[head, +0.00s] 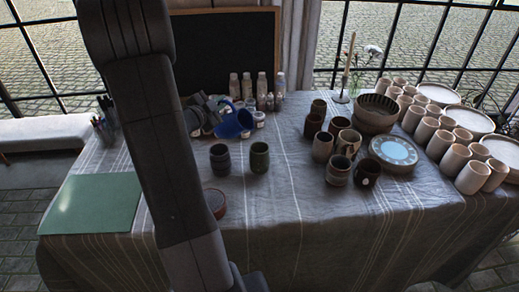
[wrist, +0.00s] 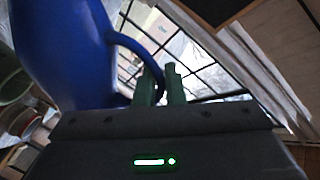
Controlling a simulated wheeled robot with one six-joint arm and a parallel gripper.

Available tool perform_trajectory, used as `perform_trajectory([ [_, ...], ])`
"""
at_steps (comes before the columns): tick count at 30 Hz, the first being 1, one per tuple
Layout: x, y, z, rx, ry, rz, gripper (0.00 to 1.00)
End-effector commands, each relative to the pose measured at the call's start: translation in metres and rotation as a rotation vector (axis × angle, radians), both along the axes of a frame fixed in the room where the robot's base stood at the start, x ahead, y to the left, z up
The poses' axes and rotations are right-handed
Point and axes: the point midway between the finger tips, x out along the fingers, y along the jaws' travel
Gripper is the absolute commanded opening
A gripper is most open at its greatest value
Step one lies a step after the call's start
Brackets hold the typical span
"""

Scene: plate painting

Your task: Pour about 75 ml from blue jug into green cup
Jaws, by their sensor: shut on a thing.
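The blue jug (head: 232,124) is held up near the back middle of the table, tilted, with its body toward the right. It also fills the upper left of the wrist view (wrist: 68,50). My gripper (wrist: 160,84) is shut on the jug's handle; in the head view the gripper is a dark shape just left of the jug. The green cup (head: 259,158) stands upright on the cloth, in front of the jug and a little to its right in the picture. It looks empty from here, but its inside is dark. The jug's contents are hidden.
A dark blue-grey cup (head: 220,160) stands close left of the green cup. A reddish dish (head: 215,202) is partly behind my arm. Several bottles (head: 262,86) stand behind the jug. Several brown cups (head: 338,170) stand to the right. The cloth in front of the green cup is clear.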

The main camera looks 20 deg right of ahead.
Motion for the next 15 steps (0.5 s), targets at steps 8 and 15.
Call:
perform_trajectory([
  [8, -0.0015, -0.0018, -0.0032, 0.022, -0.025, 0.000, 0.00],
  [15, -0.0028, -0.0030, -0.0022, 0.039, -0.043, 0.000, 0.00],
])
